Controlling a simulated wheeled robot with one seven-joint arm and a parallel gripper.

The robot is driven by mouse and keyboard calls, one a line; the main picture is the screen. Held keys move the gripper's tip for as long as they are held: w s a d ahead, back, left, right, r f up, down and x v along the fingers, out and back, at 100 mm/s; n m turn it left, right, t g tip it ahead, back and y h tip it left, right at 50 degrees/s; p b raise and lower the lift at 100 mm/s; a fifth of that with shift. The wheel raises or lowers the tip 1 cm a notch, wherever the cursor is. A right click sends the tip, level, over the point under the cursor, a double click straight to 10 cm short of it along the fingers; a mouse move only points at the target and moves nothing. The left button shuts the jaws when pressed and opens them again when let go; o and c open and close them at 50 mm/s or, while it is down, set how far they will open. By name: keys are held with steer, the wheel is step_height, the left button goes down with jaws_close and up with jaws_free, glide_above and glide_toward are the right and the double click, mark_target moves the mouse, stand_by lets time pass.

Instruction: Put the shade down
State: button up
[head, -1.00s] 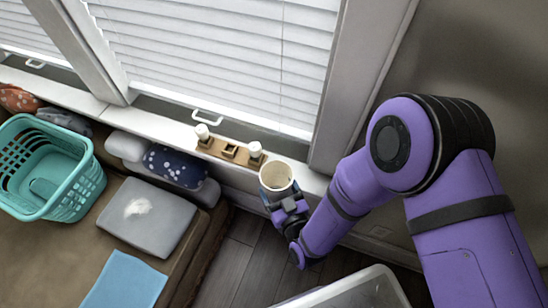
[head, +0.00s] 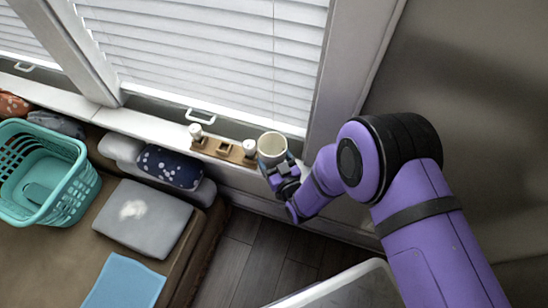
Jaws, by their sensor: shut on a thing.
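The shade (head: 272,147) is a cream, hollow, open-topped cylinder, upright as far as I can see. My gripper (head: 278,168) is shut on it from the near right side and hides its lower part. It shows at the right end of the wooden holder (head: 225,151), in front of the window sill. I cannot tell whether its bottom touches anything. The holder lies along the sill with a white piece (head: 196,131) at its left, an empty-looking square socket in the middle and another white piece (head: 249,148) at its right.
Closed white blinds (head: 205,55) hang behind the sill. A brown couch (head: 70,240) at left holds a teal basket (head: 45,175), a grey cushion (head: 145,215) and a dark spotted pillow (head: 170,167). A white-rimmed clear tub (head: 345,285) stands at the bottom. Dark floor lies between.

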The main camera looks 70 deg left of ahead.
steer(key=shift+f, duration=0.15)
steer(key=o, duration=0.9)
steer(key=d, duration=1.2)
steer(key=shift+w, duration=0.4)
